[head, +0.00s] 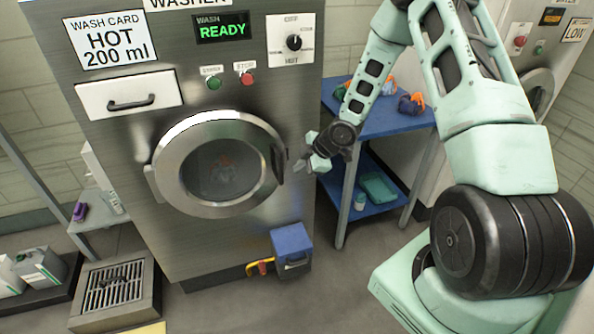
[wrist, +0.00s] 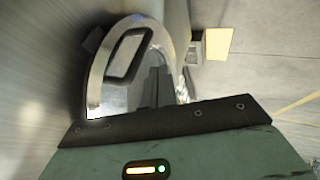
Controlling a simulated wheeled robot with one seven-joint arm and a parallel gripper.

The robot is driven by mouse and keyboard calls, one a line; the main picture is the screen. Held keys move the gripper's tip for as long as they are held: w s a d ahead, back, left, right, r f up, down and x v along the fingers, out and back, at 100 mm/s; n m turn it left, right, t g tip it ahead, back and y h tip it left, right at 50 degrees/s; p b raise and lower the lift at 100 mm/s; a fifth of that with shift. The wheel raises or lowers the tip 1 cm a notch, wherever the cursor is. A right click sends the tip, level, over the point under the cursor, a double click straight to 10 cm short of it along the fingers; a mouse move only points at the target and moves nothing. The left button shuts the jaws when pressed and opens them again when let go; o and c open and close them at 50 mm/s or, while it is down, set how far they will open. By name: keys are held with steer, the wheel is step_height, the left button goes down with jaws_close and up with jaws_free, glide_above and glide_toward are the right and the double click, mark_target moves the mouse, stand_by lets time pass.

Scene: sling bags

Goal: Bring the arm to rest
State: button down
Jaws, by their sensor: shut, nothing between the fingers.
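My gripper (head: 303,164) is shut and empty, just right of the washer's round door. My arm reaches to it from the right of the head view. The round door (head: 219,166) looks closed, with a dark handle (head: 279,164) on its right edge, close to my fingertips. I cannot tell whether the fingertips touch the handle. In the wrist view, the door's metal rim (wrist: 96,80) shows beyond the dark edge of my gripper's body. The washer's display (head: 222,28) reads READY.
A blue two-tier table (head: 398,125) with several colourful bags stands right of the washer, close to my forearm. A blue box (head: 291,243) is at the washer's lower right. A drain grate (head: 113,288) and jugs (head: 40,266) are at the lower left. The middle floor is clear.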

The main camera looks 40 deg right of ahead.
steer(key=v, duration=0.7)
steer(key=shift+p, duration=0.45)
steer(key=shift+w+d, duration=0.15)
